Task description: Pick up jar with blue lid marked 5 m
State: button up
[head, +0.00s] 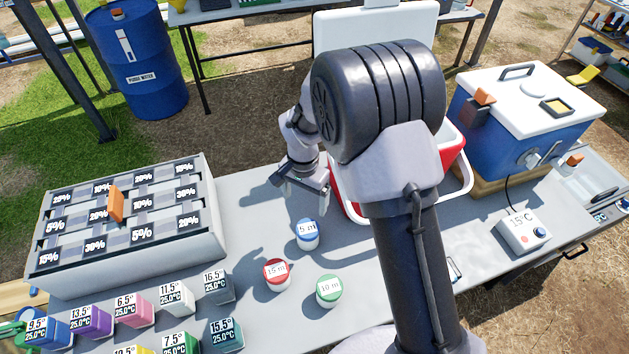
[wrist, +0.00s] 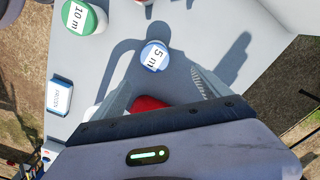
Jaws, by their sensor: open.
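The jar with the blue lid marked 5 m (head: 307,233) stands upright on the grey table, behind the red-lidded and green-lidded jars. In the wrist view the blue-lidded jar (wrist: 155,56) shows ahead of and between my two fingertips, apart from both. My gripper (head: 303,196) is open and empty, above the table and just behind the blue-lidded jar. In the wrist view the fingers of my gripper (wrist: 160,80) are spread wide. The red-lidded jar marked 15 m (head: 276,273) and the green-lidded jar marked 10 m (head: 328,290) stand nearer the front.
A red and white cooler (head: 455,145) stands right of the gripper, partly hidden by my arm. A grey rack with percent labels (head: 130,225) is at left. Several coloured temperature blocks (head: 134,310) stand front left. A temperature box (head: 525,233) is at right.

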aim_at(307, 226)
jog(key=f+b, duration=0.2)
jog(key=f, duration=0.4)
jog(key=f+b, duration=0.2)
jog(key=f, duration=0.4)
jog(key=shift+s+d+f, duration=0.2)
jog(key=shift+f, duration=0.15)
jog(key=f, duration=0.2)
jog(key=f+b, duration=0.1)
jog(key=f, duration=0.1)
jog(key=f+b, duration=0.1)
jog(key=shift+s+f, duration=0.35)
jog(key=shift+f, duration=0.05)
jog(key=shift+r, duration=0.1)
jog(key=shift+c, duration=1.4)
jog(key=c, duration=1.5)
